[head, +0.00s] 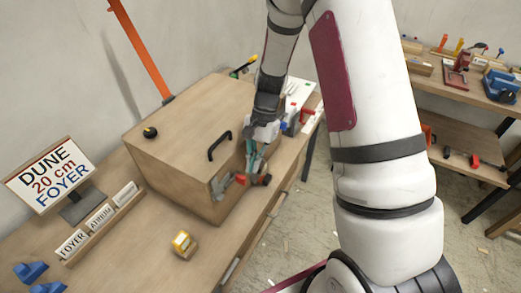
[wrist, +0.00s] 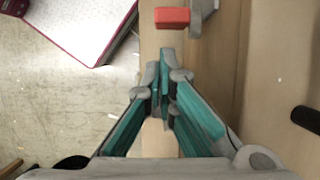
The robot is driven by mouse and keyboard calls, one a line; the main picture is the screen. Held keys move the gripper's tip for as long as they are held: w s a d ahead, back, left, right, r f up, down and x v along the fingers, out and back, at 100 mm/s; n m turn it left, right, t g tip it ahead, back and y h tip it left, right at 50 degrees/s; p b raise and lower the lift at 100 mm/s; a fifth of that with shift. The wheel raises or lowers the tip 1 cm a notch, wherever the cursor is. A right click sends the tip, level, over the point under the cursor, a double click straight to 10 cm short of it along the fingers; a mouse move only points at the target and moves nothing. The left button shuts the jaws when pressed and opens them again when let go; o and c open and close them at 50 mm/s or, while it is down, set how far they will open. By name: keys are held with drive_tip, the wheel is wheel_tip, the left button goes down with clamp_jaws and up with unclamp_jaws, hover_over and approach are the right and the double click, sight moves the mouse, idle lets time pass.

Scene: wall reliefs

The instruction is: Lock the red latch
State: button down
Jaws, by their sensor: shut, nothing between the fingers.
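The red latch (head: 263,180) is on the front of the wooden box (head: 165,178), low and near the bench edge. In the wrist view its red grip (wrist: 172,17) points left from a grey metal arm (wrist: 202,12) at the top of the picture. My gripper (head: 254,166) is in front of the box, close to the latch. In the wrist view my gripper (wrist: 160,68) has its fingertips together and empty, a short way below the red grip, with a visible gap between them in the picture.
A black handle (head: 220,146) stands on the box lid. A second bench (head: 465,100) with tools stands at the right. Floor lies between.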

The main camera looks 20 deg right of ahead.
drive_tip(key=shift+s+a, duration=0.35)
drive_tip(key=shift+a, duration=0.15)
drive_tip(key=s+a, duration=0.1)
drive_tip(key=s+a+p, duration=0.1)
drive_tip(key=a, duration=0.1)
drive_tip(key=shift+s+a, duration=0.15)
drive_tip(key=shift+s, duration=0.1)
drive_tip(key=shift+w, duration=0.1)
drive_tip(key=shift+w+d, duration=0.2)
drive_tip(key=shift+d, duration=0.1)
drive_tip(key=b, duration=0.1)
approach(245, 177)
drive_tip(key=w+d, duration=0.3)
drive_tip(key=shift+s+r, duration=0.1)
drive_tip(key=shift+s, duration=0.1)
